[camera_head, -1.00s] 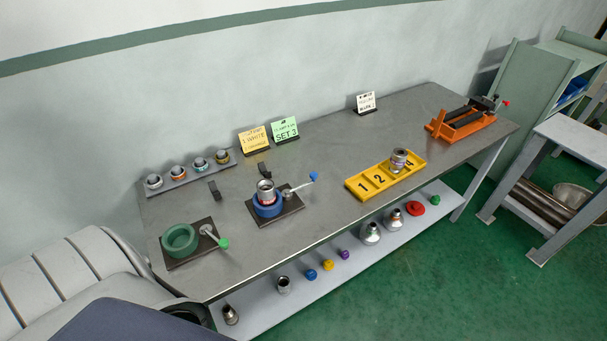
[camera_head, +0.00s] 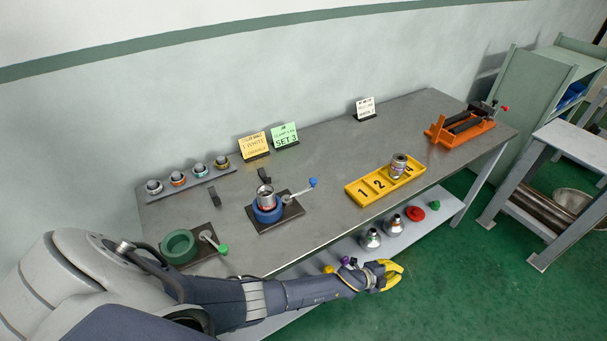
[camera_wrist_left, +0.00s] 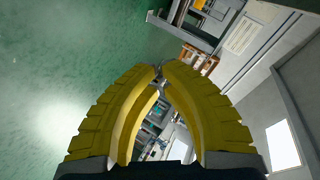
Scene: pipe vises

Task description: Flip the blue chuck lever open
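The blue chuck (camera_head: 267,215) sits on a dark plate on the bench, with a metal fitting (camera_head: 265,196) upright in it. Its lever (camera_head: 298,194) stands at its right side and slants up to the right, ending in a blue knob (camera_head: 313,182). My left gripper (camera_head: 400,272) reaches in from the left, low in front of the bench edge, well right of and nearer than the lever. Its yellow fingers (camera_wrist_left: 161,72) look parted, with a narrow gap at the tips and nothing between them. My right gripper is not in view.
A green chuck (camera_head: 179,246) with a green-knobbed lever stands left, partly behind my arm. A yellow numbered tray (camera_head: 363,191) and an orange vise (camera_head: 461,128) are to the right. A lower shelf (camera_head: 447,206) holds fittings and knobs. The bench between chuck and tray is clear.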

